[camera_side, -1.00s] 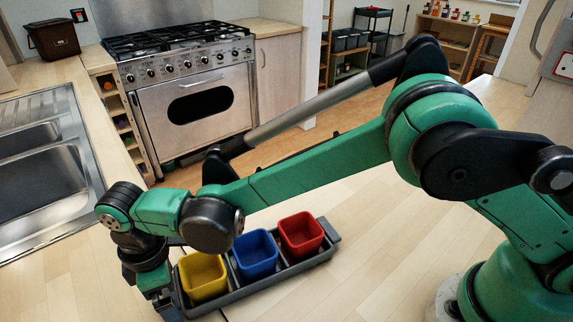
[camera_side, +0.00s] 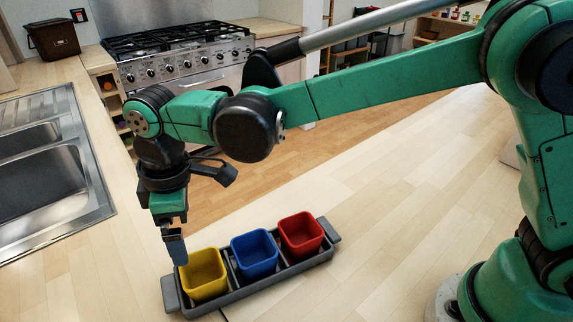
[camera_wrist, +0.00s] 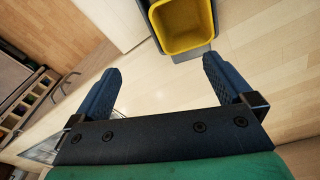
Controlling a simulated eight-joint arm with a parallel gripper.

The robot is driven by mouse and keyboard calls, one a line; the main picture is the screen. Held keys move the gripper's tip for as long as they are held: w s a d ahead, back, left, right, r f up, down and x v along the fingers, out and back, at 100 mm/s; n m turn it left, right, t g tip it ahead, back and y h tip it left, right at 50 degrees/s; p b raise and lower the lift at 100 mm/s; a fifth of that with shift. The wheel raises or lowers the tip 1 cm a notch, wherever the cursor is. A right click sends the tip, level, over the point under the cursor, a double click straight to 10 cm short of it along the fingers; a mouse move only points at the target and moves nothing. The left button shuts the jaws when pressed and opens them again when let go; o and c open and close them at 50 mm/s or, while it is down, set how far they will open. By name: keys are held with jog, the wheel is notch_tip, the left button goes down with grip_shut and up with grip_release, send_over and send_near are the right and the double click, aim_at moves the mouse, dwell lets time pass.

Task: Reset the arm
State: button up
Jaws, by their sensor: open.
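My gripper (camera_side: 175,246) hangs pointing down at the left end of the tray, above the worktop. In the wrist view its two dark fingers (camera_wrist: 165,82) are spread apart with nothing between them but worktop behind. The yellow bin (camera_side: 204,273) stands in the left compartment of the grey tray (camera_side: 171,294), just right of the fingertips in the side view. The yellow bin also shows beyond the fingers in the wrist view (camera_wrist: 184,28), and looks empty there. A blue bin (camera_side: 255,255) and a red bin (camera_side: 300,234) stand in the other compartments.
A steel sink (camera_side: 45,175) is set into the counter at left. A range cooker (camera_side: 180,62) stands at the back, partly hidden by my arm. The wooden worktop (camera_side: 410,190) right of the tray is clear.

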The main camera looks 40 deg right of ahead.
jog(key=s+d+r+m+t, duration=0.1)
jog(key=d+r+m+t, duration=0.15)
jog(key=d, duration=0.45)
jog(key=s+d+r+m+t, duration=0.1)
jog(key=d+r+m, duration=0.25)
jog(key=d, duration=0.35)
jog(key=s+d+f+m+t, duration=0.2)
jog(key=s+d+m, duration=0.3)
jog(key=d, duration=0.6)
jog(key=shift+s+m+t+h, duration=0.3)
jog(key=shift+s+m+t, duration=0.1)
jog(key=shift+m, duration=0.6)
